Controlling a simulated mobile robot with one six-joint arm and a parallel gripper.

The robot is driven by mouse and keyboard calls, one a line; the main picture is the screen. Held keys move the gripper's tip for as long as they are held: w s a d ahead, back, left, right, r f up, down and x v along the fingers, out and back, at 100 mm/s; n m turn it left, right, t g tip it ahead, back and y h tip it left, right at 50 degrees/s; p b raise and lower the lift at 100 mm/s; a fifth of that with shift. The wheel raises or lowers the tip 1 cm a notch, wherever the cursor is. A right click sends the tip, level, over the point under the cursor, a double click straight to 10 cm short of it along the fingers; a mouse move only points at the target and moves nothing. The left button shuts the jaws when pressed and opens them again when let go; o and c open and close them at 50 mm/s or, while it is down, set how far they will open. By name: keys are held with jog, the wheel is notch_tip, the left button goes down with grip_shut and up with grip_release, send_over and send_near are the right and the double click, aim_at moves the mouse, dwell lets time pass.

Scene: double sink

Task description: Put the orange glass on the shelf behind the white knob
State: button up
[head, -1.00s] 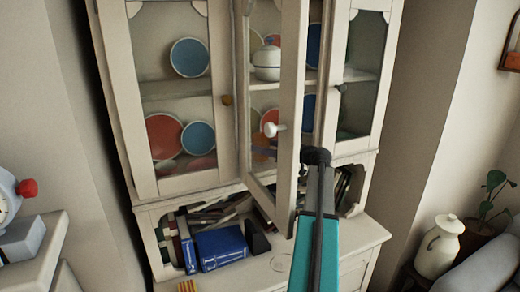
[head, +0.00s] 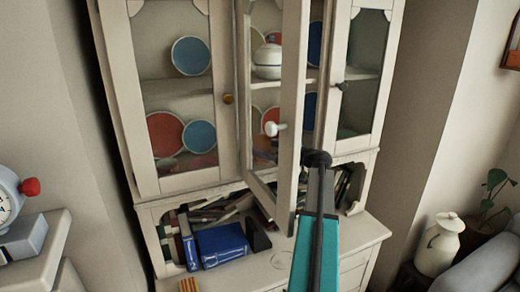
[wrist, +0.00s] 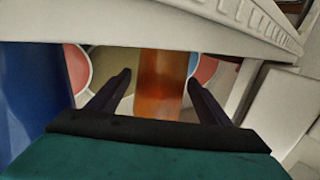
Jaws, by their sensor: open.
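An orange glass (wrist: 160,85) stands out in the middle of the wrist view, below a pale edge that crosses the picture. My gripper (wrist: 158,88) is open, with one dark finger to each side of the glass in the picture. I cannot tell how far the fingers reach along it. In the head view the white knob (head: 275,129) is on a cabinet door (head: 291,110) that stands swung open. My forearm comes up to the right of this door, and my gripper is hidden there. I cannot make out the glass clearly in the head view.
The cabinet's shelves hold several plates, including a blue one (head: 191,56), and a white pot (head: 267,60). Blue books (head: 222,246) lie in the low compartment. The open door's frame is close to my arm. A white jug (head: 437,245) stands at the right.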

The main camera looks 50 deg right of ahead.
jog(key=shift+r, duration=0.15)
jog(key=shift+s+d+b, duration=0.15)
jog(key=shift+s+b, duration=0.3)
jog(key=shift+s, duration=0.25)
jog(key=b+v, duration=0.4)
jog(key=v, duration=0.6)
jog(key=shift+s, duration=0.3)
jog(key=shift+s, duration=0.1)
